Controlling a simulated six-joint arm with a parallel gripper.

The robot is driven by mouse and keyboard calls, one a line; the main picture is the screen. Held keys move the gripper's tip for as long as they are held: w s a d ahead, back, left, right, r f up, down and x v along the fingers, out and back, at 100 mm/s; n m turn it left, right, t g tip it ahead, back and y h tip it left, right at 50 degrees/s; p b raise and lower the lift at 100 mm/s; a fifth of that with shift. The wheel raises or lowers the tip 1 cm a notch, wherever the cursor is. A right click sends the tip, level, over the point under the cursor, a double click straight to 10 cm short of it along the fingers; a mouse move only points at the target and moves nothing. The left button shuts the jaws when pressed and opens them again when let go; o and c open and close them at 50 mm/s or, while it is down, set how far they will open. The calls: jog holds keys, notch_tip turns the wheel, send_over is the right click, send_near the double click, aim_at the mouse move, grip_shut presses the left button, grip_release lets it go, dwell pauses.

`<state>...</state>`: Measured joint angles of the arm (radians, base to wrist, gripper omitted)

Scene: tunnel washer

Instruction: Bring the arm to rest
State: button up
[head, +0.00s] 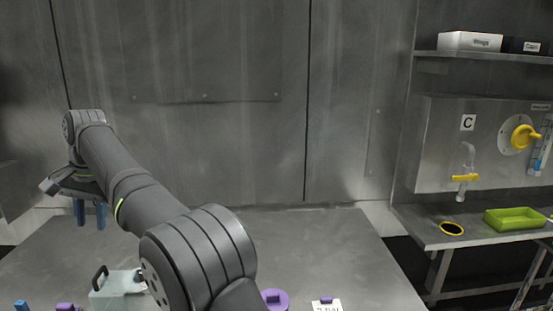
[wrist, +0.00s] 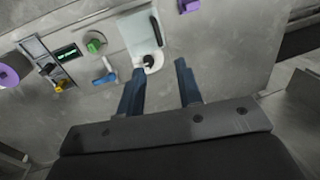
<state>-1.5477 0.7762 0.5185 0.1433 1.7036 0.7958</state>
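My arm reaches from the lower middle to the left in the head view, bent at a large grey joint. My gripper (head: 90,214) hangs at its far end with blue fingers pointing down, above the left part of the grey table (head: 330,245). In the wrist view my gripper (wrist: 161,70) has its two fingers well apart, with nothing between them. A pale container (wrist: 137,36) lies beyond the fingertips, apart from them as far as I can tell. The arm hides part of the table.
A pale box with a dark handle (head: 118,284), a purple round piece (head: 274,298) and a label card (head: 327,306) are near the table's front. Right, a side bench holds a green tray (head: 515,219) below a yellow-handled tap (head: 466,178). The table's right part looks clear.

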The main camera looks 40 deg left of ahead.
aim_at(98, 273)
jog(key=x, duration=1.5)
jog(key=shift+d, duration=0.2)
jog(key=w+d, duration=0.9)
jog(key=w+d+v, duration=0.1)
jog(key=d+v, duration=0.1)
jog(key=v, duration=1.5)
jog(key=shift+w, duration=0.35)
jog(key=shift+f, duration=0.1)
jog(key=shift+c, duration=0.2)
